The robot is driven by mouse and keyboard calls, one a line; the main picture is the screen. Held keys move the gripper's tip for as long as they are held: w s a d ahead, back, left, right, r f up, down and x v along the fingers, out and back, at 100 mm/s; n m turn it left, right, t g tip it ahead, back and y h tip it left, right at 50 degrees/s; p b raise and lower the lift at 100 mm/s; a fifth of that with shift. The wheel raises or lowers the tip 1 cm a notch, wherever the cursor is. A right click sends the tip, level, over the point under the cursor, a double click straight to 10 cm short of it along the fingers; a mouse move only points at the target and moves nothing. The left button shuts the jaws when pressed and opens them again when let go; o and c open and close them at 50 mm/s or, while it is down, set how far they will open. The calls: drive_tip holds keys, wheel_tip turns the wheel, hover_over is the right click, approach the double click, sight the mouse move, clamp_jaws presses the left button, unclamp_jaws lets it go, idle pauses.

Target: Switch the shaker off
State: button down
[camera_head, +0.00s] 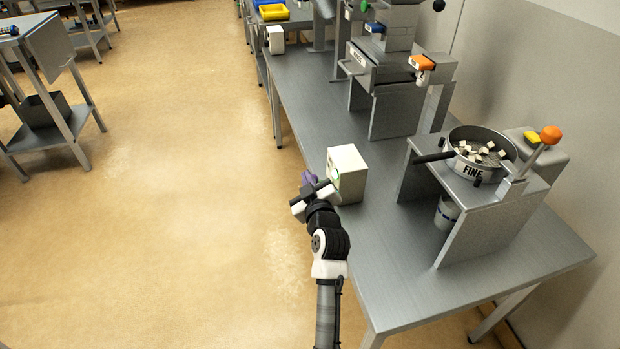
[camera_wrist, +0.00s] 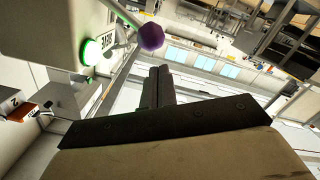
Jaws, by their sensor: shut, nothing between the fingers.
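A white control box (camera_head: 348,173) stands at the table's near left edge. It also fills the upper left of the wrist view (camera_wrist: 35,28), with a lit green lamp (camera_wrist: 90,52) and a small label. A metal lever with a purple knob (camera_wrist: 150,37) sticks out from the box; the knob also shows in the head view (camera_head: 307,177). My gripper (camera_wrist: 160,72) is shut and empty, its fingertips close to the knob. In the head view my gripper (camera_head: 318,189) is at the box's left side; contact with the lever cannot be told.
A stand at right holds a round sieve pan (camera_head: 481,146) marked FINE, with pale cubes inside and a cup (camera_head: 447,213) below. An orange-knobbed lever (camera_head: 550,135) stands beside it. Another grey machine (camera_head: 390,85) stands farther back. The tabletop (camera_head: 385,245) front is clear.

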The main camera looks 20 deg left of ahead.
drive_tip(key=shift+w+d+f, duration=0.2)
drive_tip(key=shift+w+f, duration=0.05)
drive_tip(key=shift+f, duration=0.3)
drive_tip(key=shift+f, duration=0.15)
drive_tip(key=shift+s+a+f+n+b, duration=0.15)
drive_tip(key=shift+n+b, duration=0.15)
drive_tip(key=shift+b, duration=0.4)
